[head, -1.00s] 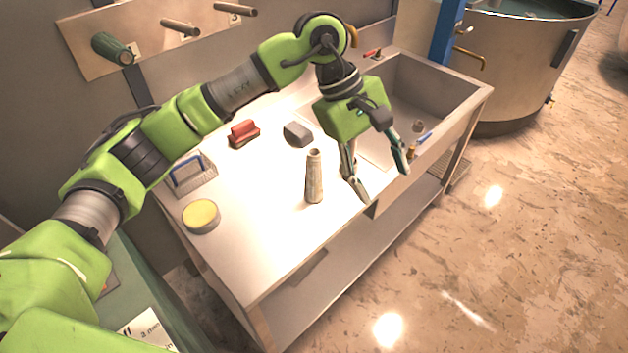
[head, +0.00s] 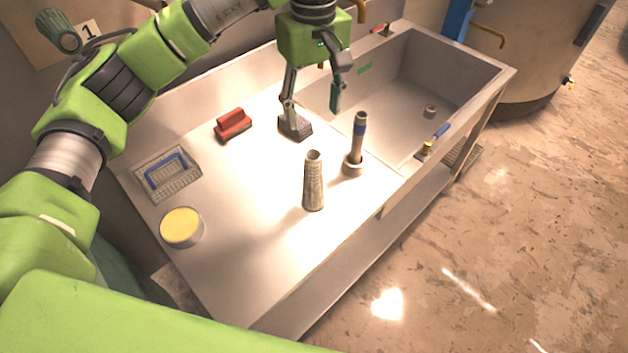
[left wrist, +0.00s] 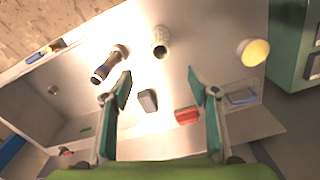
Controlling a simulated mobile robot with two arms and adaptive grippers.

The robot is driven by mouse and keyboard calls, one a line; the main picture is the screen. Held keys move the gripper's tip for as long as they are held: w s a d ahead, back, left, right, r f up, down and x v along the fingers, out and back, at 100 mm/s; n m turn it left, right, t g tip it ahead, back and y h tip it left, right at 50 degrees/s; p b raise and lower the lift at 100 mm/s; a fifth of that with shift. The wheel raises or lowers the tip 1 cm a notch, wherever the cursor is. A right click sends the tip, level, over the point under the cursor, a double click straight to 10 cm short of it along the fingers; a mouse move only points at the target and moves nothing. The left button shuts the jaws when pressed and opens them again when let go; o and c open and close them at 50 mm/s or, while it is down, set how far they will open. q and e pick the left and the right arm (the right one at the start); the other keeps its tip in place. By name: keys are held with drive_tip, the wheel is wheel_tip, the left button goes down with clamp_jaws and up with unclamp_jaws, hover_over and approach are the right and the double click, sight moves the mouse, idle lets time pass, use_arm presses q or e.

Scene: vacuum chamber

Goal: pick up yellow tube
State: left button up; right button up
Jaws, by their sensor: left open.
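No plainly yellow tube shows. A pale, ribbed, tapered tube (head: 314,182) stands upright near the front middle of the counter; it also shows in the left wrist view (left wrist: 160,45). A darker tube with a blue band (head: 357,150) stands upright in a ring-like base to its right, near the sink; it also shows in the left wrist view (left wrist: 107,66). My left gripper (head: 313,108) is open and empty above the back of the counter, behind both tubes in the head view. In the left wrist view, its fingers (left wrist: 158,88) are wide apart.
A grey block (head: 296,127) lies behind one finger. A red brush (head: 233,124), a blue-handled item in a tray (head: 168,174) and a round yellow-topped tin (head: 181,228) lie left. The sink (head: 400,95) is at right, with a small yellow-and-blue item (head: 428,147) on its front edge.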

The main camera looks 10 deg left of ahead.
use_arm(q)
wheel_tip(320, 180, down, 2)
drive_tip(key=b, duration=0.2)
use_arm(e)
drive_tip(key=s+f+g+b, duration=0.1)
drive_tip(key=s+f+b, duration=0.1)
drive_tip(key=s+f, duration=0.35)
use_arm(q)
hover_over(313, 157)
drive_tip(key=s, duration=0.1)
wheel_tip(313, 157, down, 5)
drive_tip(key=f+p, duration=0.1)
drive_tip(key=f, duration=0.1)
drive_tip(key=f+p, duration=0.1)
drive_tip(key=f, duration=0.2)
drive_tip(key=shift+s+d+f+p, duration=0.1)
drive_tip(key=shift+s+f+p, duration=0.1)
drive_tip(key=shift+f+p, duration=0.1)
drive_tip(key=shift+f, duration=0.45)
wheel_tip(313, 157, down, 5)
drive_tip(key=p, duration=0.3)
drive_tip(key=shift+r, duration=0.15)
drive_tip(key=shift+f, duration=0.2)
drive_tip(key=c, duration=1.3)
use_arm(e)
wheel_tip(313, 157, up, 6)
drive_tip(key=w, duration=0.2)
drive_tip(key=shift+w+d, duration=0.15)
drive_tip(key=shift+w, duration=0.15)
